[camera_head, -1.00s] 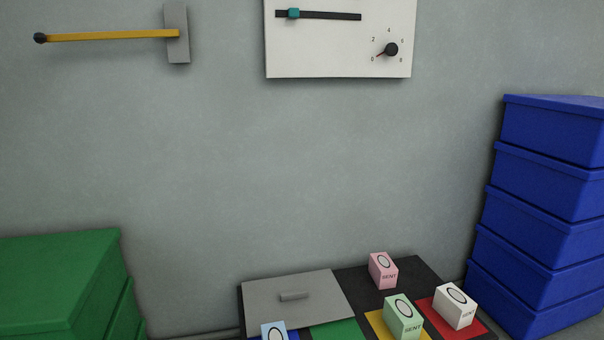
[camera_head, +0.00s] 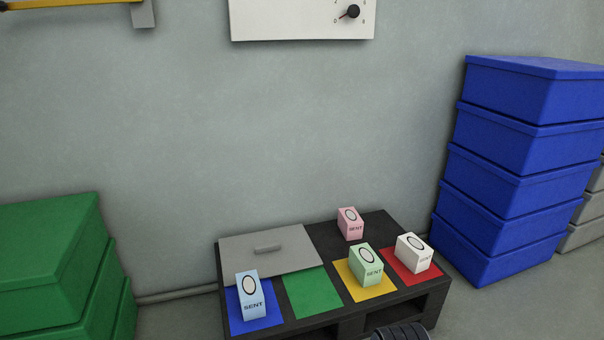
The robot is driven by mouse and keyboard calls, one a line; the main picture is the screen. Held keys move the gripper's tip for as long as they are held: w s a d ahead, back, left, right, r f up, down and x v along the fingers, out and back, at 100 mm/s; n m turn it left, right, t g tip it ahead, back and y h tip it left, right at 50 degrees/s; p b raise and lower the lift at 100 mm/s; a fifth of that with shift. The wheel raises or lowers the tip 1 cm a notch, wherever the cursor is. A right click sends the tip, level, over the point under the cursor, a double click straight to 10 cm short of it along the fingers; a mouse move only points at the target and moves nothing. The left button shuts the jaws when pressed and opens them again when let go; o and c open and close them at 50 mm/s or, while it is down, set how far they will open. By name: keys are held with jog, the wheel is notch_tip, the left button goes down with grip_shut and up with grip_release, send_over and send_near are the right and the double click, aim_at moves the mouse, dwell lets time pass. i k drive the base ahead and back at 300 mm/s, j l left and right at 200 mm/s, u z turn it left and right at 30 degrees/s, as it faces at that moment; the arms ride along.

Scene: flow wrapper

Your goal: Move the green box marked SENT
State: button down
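The light green box (camera_head: 366,265) marked SENT stands upright on the yellow square (camera_head: 349,281) of a low dark table (camera_head: 371,227). It has a white oval on its slanted upper face. A light blue SENT box (camera_head: 250,295) stands on the blue square, a white SENT box (camera_head: 414,253) on the red square, and a pink SENT box (camera_head: 350,224) on the bare dark top behind. The green square (camera_head: 313,293) is empty. A dark ribbed part shows at the bottom edge, in front of the table; I cannot tell whether it belongs to my gripper. No gripper fingers show.
A grey plate with a handle (camera_head: 267,248) lies on the table's back left. Green crates (camera_head: 50,250) are stacked at left, blue crates (camera_head: 520,165) at right, with grey crates beyond. A panel with a dial (camera_head: 300,18) and a yellow lever (camera_head: 75,4) are on the wall.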

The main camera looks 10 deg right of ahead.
aim_at(367, 267)
jog(key=i+l+z, duration=0.2)
jog(key=i, duration=0.35)
jog(key=i+l+z, duration=0.15)
jog(key=i, duration=0.35)
